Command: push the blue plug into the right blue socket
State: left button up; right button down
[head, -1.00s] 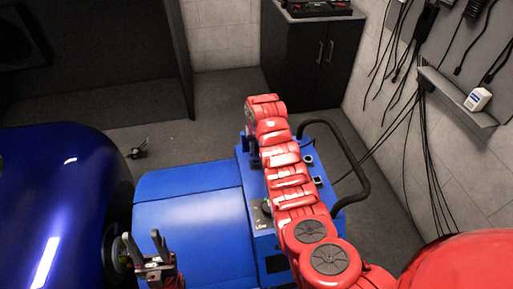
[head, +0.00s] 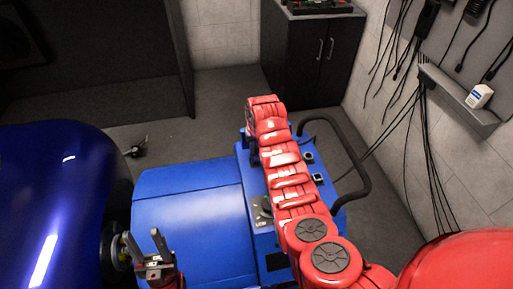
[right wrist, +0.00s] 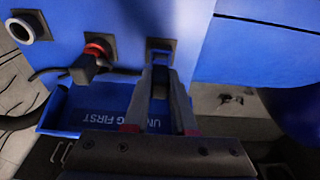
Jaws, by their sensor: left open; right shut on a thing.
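In the right wrist view my right gripper (right wrist: 165,74) is shut on a dark plug body (right wrist: 160,84), which I take to be the blue plug. In the head view my red right arm hides that gripper and the socket. My left gripper (head: 148,250) is open and empty, low at the left beside the blue machine (head: 190,215).
Left of the socket, a black plug with a red ring (right wrist: 95,52) sits in another outlet. A round port (right wrist: 20,29) is further left. A blue tray (right wrist: 105,108) with white lettering lies below. A black handle rail (head: 362,165) curves at the machine's right.

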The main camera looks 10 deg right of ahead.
jog(key=shift+f+b, duration=0.3)
jog(key=shift+f, duration=0.3)
jog(key=shift+r, duration=0.1)
jog(key=c, duration=0.7)
grip_release()
jog(key=shift+o, duration=0.2)
jog(key=shift+r, duration=0.55)
jog(key=s+r+p, duration=0.3)
jog(key=r, duration=1.3)
jog(key=shift+s, duration=0.2)
